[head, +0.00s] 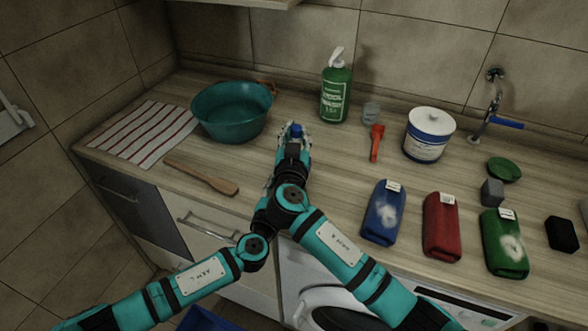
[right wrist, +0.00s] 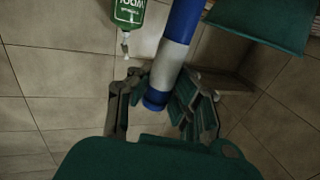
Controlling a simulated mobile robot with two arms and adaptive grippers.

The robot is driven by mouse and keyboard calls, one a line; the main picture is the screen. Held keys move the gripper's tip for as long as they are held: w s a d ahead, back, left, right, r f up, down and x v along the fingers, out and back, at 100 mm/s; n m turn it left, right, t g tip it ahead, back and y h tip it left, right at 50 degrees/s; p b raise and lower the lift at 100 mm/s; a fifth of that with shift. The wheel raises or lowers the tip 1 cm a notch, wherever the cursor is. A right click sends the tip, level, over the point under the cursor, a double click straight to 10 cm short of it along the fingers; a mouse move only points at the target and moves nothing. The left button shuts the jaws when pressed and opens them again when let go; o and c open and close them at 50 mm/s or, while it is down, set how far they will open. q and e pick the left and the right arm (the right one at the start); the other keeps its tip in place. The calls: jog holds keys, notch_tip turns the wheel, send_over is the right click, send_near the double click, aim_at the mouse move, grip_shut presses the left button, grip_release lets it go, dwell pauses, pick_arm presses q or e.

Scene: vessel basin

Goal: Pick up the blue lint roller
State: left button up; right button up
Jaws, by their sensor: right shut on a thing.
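The blue lint roller (right wrist: 178,48) shows in the right wrist view as a blue cylinder with a pale grey band, its near end between the fingers. My right gripper (right wrist: 158,95) is shut on it.
A teal basin (head: 232,112) stands left of my right gripper and a green pump bottle (head: 336,95) behind it. A wooden paddle (head: 202,177) lies at left, a red brush-like tool (head: 376,143) and white tub (head: 429,138) at right. Blue (head: 384,213), red (head: 441,226) and green (head: 503,243) cloths lie along the front right.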

grip_shut()
notch_tip(320, 180, up, 10)
jog(key=shift+r, duration=0.1)
dwell(0.5)
dwell(0.4)
pick_arm(q)
jog(key=o, duration=1.2)
jog(key=shift+o, duration=0.2)
jog(key=v, duration=1.2)
